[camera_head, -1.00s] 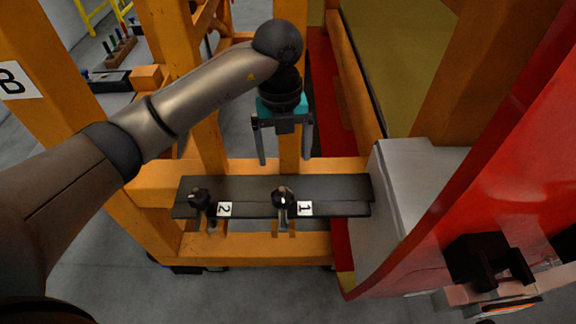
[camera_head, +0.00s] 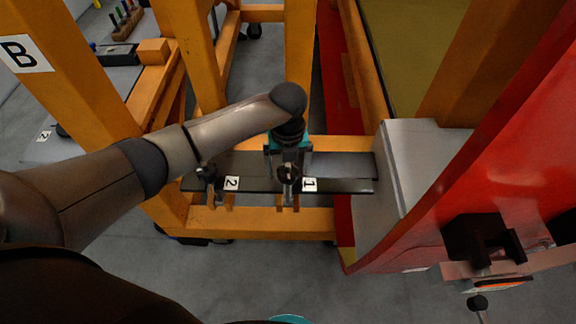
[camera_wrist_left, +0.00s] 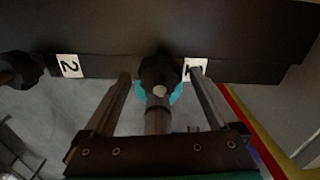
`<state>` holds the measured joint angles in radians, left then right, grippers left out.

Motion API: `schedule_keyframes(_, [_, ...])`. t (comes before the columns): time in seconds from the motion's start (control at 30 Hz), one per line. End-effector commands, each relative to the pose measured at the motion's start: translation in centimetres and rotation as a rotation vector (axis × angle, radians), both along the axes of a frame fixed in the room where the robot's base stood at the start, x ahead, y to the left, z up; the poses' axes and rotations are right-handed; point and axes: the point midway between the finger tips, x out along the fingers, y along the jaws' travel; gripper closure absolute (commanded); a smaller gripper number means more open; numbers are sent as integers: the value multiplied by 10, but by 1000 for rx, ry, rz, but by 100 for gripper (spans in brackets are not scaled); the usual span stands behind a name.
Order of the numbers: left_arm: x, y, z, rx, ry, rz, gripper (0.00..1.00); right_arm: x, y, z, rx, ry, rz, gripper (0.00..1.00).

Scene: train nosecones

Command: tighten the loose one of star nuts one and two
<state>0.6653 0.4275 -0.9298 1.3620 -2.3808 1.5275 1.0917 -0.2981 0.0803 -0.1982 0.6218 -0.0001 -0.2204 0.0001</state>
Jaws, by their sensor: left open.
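Star nut one (camera_head: 289,175) is a dark knob on a bolt at the black plate (camera_head: 340,166), beside the label "1". It also shows in the left wrist view (camera_wrist_left: 160,76), between my fingers. Star nut two (camera_head: 206,173) is a similar dark knob to the left, beside the label "2"; part of it shows at the left edge of the wrist view (camera_wrist_left: 20,69). My left gripper (camera_head: 288,168) is open, with one finger on each side of star nut one. Contact cannot be told. Which nut is loose cannot be told. My right gripper's jaws are not in view.
Orange frame beams (camera_head: 262,220) run below the plate and rise behind it. A grey block (camera_head: 408,165) and the red train nose (camera_head: 480,150) stand close on the right. A dark fixture (camera_head: 482,243) sticks out from the red body. Grey floor lies below.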

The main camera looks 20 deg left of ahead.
Motion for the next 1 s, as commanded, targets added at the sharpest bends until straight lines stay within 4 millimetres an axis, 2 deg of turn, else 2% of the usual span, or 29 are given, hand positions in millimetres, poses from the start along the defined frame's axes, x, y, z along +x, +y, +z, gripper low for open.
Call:
schedule_keyframes(0.33, [0, 0, -3, 0, 0, 0, 8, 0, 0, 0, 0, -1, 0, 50])
schedule_keyframes(1.0, [0, 0, -3, 0, 0, 1, 83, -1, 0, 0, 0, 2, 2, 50])
